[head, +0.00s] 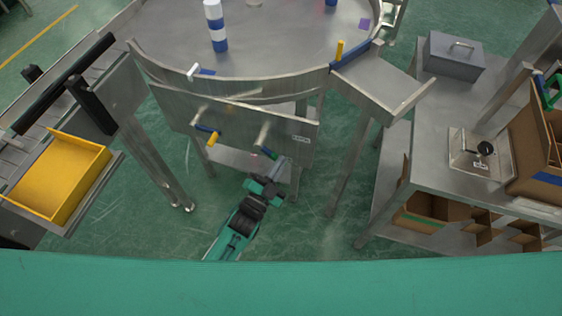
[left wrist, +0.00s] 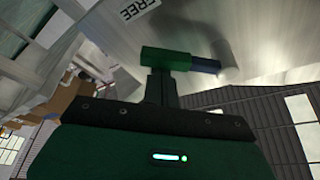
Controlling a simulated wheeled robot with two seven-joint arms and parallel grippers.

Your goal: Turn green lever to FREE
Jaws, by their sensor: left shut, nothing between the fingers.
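The green lever (left wrist: 165,60) has a green grip and a dark blue section (left wrist: 205,66) joined to a metal shaft. It is on the steel panel (head: 240,125) under the round table. In the head view the green lever (head: 270,154) is small and partly hidden by my left gripper (head: 279,165). In the left wrist view my left gripper (left wrist: 161,88) is shut and empty. Its fingertips are right at the green grip; I cannot tell whether they touch. A label reading FREE (left wrist: 138,8) is above the lever there. My right gripper is not in view.
A yellow-handled lever (head: 207,132) is left of the green one on the panel. A blue-and-white can (head: 216,28) stands on the round table (head: 275,45). A yellow tray (head: 60,178) is at left, a workbench (head: 420,140) at right. Table legs stand beside the panel.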

